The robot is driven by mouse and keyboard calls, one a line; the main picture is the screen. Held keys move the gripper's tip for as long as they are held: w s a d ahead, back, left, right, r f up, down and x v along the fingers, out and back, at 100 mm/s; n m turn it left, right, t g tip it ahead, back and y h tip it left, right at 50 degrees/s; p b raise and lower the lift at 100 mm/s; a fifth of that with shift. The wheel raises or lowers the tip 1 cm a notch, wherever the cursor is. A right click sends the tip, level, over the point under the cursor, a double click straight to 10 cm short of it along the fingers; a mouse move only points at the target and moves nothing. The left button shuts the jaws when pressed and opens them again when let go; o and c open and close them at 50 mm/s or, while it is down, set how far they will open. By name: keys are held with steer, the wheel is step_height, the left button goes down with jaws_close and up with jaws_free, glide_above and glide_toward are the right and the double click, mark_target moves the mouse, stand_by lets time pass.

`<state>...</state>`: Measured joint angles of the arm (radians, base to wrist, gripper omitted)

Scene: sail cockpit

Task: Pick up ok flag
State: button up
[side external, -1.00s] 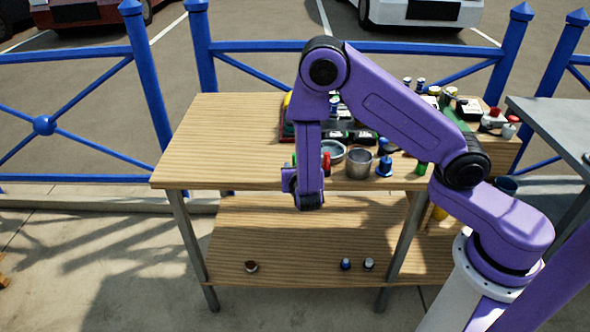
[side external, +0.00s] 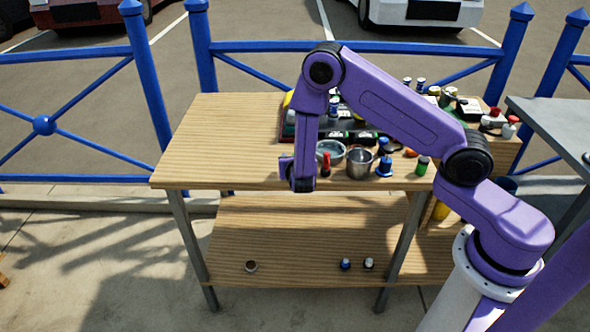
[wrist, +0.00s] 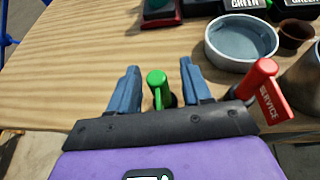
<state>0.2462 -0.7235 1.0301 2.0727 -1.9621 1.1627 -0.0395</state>
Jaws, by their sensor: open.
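A small green-topped flag (wrist: 156,80) stands upright near the table edge in the wrist view. Its label is turned from view, so I cannot read OK on it. It lies between the two blue fingers of my gripper (wrist: 160,67), which are apart, with a visible gap on each side. In the side view my gripper (side external: 288,168) is low at the front of the table, and the green flag is hidden there. A red flag marked SERVICE (wrist: 266,92) stands just right of my right finger; it also shows in the side view (side external: 326,163).
A round grey dish (wrist: 241,42) and a metal cup (side external: 360,162) stand to the right on the wooden table (side external: 215,140). Dark labelled boxes (wrist: 243,7) sit behind the dish. The table's left part is clear. Small items lie on the lower shelf (side external: 305,245).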

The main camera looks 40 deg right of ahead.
jaws_close()
steer(key=shift+r, duration=0.15)
